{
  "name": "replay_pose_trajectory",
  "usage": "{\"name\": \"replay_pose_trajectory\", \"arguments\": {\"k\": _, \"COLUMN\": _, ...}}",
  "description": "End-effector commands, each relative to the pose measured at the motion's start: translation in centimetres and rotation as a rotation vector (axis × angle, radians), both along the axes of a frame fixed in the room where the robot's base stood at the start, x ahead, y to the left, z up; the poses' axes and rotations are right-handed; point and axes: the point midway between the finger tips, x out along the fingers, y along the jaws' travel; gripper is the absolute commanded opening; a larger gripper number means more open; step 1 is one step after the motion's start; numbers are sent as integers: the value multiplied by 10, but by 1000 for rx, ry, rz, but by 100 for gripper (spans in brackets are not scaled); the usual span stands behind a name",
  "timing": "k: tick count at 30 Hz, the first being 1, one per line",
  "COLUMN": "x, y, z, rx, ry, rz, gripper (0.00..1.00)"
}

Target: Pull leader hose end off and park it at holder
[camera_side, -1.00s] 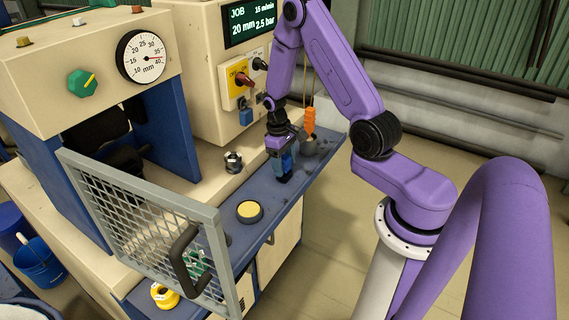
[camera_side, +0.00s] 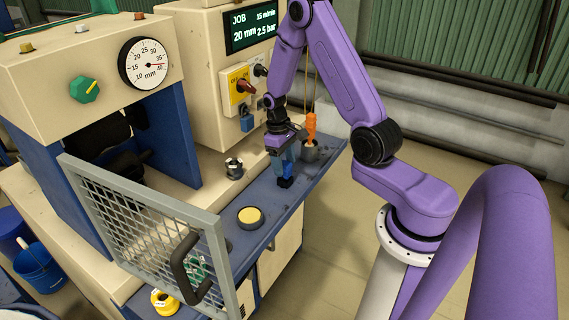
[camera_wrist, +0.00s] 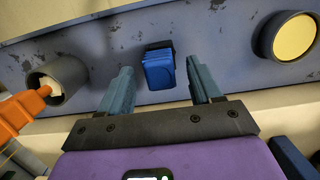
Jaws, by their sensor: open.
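My gripper (camera_side: 284,168) points down over the blue-grey ledge (camera_side: 268,192). In the wrist view its two blue-grey fingers (camera_wrist: 160,67) are apart. A small dark blue block (camera_wrist: 158,70) shows between the fingertips, at the ledge; whether it touches a finger I cannot tell. The block also shows below the gripper in the side view (camera_side: 286,183). A grey cup (camera_wrist: 62,80) stands on the ledge beside the gripper, with an orange piece (camera_wrist: 20,110) at its mouth. I cannot make out a leader hose end or tell which part is its holder.
A round yellow-topped button (camera_side: 249,217) sits on the ledge nearer the front. A mesh guard (camera_side: 150,225) with a black handle stands at the ledge's front end. A small metal fitting (camera_side: 234,168) sits beside the ledge. The control panel (camera_side: 240,90) rises behind the gripper.

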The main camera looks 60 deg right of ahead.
Motion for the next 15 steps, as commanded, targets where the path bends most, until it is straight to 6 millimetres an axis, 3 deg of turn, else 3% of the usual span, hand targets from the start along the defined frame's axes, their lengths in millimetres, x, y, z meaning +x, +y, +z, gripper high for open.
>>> {"name": "replay_pose_trajectory", "arguments": {"k": 15, "x": 2, "y": 0, "z": 13, "rx": 0, "ry": 0, "rz": 1, "gripper": 64}}
